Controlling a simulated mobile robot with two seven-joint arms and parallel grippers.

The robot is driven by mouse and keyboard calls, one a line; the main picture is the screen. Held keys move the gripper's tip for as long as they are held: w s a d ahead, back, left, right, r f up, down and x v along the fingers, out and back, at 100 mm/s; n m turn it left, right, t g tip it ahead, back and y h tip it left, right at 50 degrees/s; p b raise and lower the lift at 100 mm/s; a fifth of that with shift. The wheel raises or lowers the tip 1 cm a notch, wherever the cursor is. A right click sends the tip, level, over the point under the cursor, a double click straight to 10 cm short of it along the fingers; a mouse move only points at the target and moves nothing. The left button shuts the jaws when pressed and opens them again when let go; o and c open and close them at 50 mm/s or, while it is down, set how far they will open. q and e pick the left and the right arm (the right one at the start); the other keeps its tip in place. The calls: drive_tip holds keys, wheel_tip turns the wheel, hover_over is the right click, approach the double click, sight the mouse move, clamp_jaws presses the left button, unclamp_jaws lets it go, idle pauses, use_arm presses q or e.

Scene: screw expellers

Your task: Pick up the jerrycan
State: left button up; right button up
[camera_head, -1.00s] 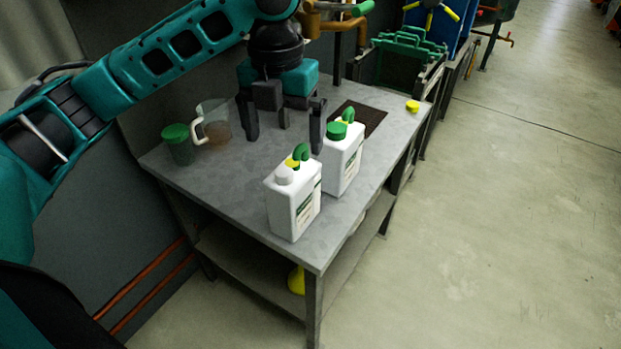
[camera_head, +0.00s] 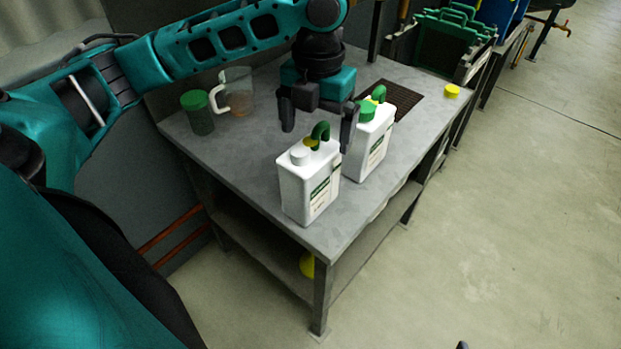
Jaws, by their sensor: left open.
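Two white jerrycans stand upright on the grey metal table. The nearer jerrycan (camera_head: 308,187) has a white cap, a yellow part on top and a green handle. The farther jerrycan (camera_head: 369,150) has a green cap and stands just behind and to its right. My left gripper (camera_head: 318,122) is open and points down. Its fingers are spread to either side of the nearer jerrycan's green handle in the picture, with nothing visibly held. The right finger overlaps part of the farther jerrycan. I cannot tell the exact gap between the fingers and the handle.
A green-lidded jar (camera_head: 198,115) and a clear jug (camera_head: 236,93) stand at the table's back left. A dark grate (camera_head: 392,97) and a yellow cap (camera_head: 452,91) lie toward the far right. The table's front left surface (camera_head: 240,150) is clear.

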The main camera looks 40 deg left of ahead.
use_arm(q)
wheel_tip(320, 180, down, 5)
drive_tip(key=shift+a+r+b, duration=0.15)
drive_tip(key=shift+r+b, duration=0.05)
drive_tip(key=shift+b, duration=0.45)
drive_tip(key=shift+r, duration=0.1)
drive_tip(key=c, duration=1.2)
drive_tip(key=shift+r, duration=0.1)
